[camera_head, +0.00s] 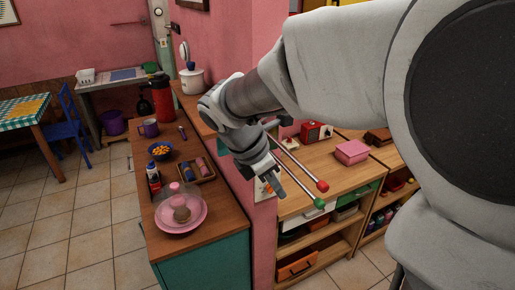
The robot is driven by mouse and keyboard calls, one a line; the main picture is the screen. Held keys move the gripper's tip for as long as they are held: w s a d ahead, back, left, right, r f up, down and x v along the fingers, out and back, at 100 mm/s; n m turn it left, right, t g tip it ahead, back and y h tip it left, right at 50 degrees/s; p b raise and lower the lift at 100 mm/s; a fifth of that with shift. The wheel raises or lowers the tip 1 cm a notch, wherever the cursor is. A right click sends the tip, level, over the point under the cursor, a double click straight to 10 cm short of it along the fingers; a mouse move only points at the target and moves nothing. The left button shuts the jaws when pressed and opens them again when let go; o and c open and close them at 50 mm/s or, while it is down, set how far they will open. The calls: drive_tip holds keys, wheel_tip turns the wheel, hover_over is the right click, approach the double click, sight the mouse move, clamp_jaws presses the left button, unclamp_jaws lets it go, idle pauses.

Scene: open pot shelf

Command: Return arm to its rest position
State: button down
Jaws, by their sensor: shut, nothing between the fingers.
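My arm (340,60) reaches in from the right side of the head view and bends down at the wrist. My gripper (273,186) points down and to the right, shut and empty, in front of the pink wall's end (264,235). It appears in the air between the teal-sided counter (205,235) on the left and the wooden shelf unit (335,190) on the right. The fingertips are small and partly blurred against the wall.
The counter holds a pink plate with a clear dome (181,212), a bowl (161,151), a small tray (194,170) and a red container (162,97). Two thin rods with red and green ends (300,170) show beside my gripper. A pink box (352,152) sits on the shelf unit.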

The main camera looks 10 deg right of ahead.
drive_tip(key=w+v, duration=0.1)
drive_tip(key=v, duration=0.4)
drive_tip(key=s+d+f+m+t+y+b, duration=0.1)
drive_tip(key=s+d+m+t+y, duration=0.1)
drive_tip(key=s+m, duration=0.5)
drive_tip(key=s+d+f+m+t+y+b, duration=0.1)
drive_tip(key=s+m, duration=0.6)
drive_tip(key=m, duration=0.7)
drive_tip(key=shift+s+d+f+t+y+b, duration=0.2)
drive_tip(key=shift+d+f+t+y+b, duration=0.15)
drive_tip(key=shift+d+f+t+y, duration=0.4)
drive_tip(key=shift+r+y, duration=0.15)
drive_tip(key=shift+y, duration=0.1)
